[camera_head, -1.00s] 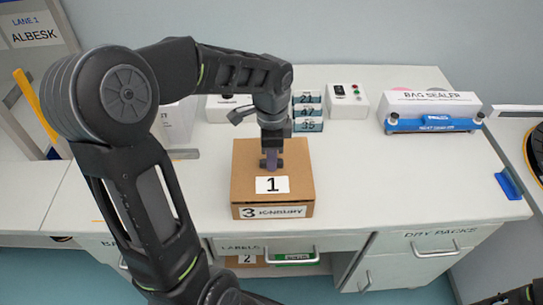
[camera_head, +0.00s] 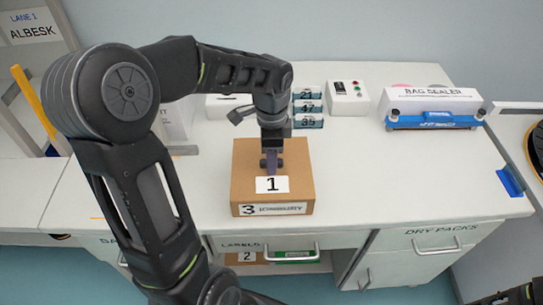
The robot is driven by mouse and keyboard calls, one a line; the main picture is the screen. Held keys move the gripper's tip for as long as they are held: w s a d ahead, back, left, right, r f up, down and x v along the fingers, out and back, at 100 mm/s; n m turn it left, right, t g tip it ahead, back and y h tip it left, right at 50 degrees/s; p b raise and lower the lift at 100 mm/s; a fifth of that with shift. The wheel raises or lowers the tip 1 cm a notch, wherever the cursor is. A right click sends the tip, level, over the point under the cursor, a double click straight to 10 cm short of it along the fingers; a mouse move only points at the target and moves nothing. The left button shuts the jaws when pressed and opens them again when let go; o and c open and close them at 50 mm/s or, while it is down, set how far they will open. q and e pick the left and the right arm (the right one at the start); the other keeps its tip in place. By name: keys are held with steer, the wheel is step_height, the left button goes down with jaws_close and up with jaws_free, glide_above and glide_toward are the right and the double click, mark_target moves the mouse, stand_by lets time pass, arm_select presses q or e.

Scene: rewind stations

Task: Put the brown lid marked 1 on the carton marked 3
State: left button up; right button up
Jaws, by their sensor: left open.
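The brown lid marked 1 (camera_head: 299,178) lies on top of the carton marked 3 (camera_head: 275,209) on the white bench. It looks level, and its edges line up with the carton's. My left gripper (camera_head: 272,164) points down over the middle of the lid, just behind the white 1 label. Its jaws are open, and a small purplish upright piece shows between and below them; I cannot tell whether they touch it. The gripper hides part of the lid's top. My right gripper is not in view.
Behind the carton stand small numbered bins (camera_head: 308,107) and a white control box (camera_head: 347,97). A bag sealer (camera_head: 433,107) stands at the back right. A blue piece (camera_head: 509,181) is at the right edge. The bench right of the carton is clear.

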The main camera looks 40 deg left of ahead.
arm_select(q)
step_height(320, 180, up, 8)
steer(key=shift+f, duration=0.1)
stand_by(0.4)
steer(key=shift+f, duration=0.1)
stand_by(0.9)
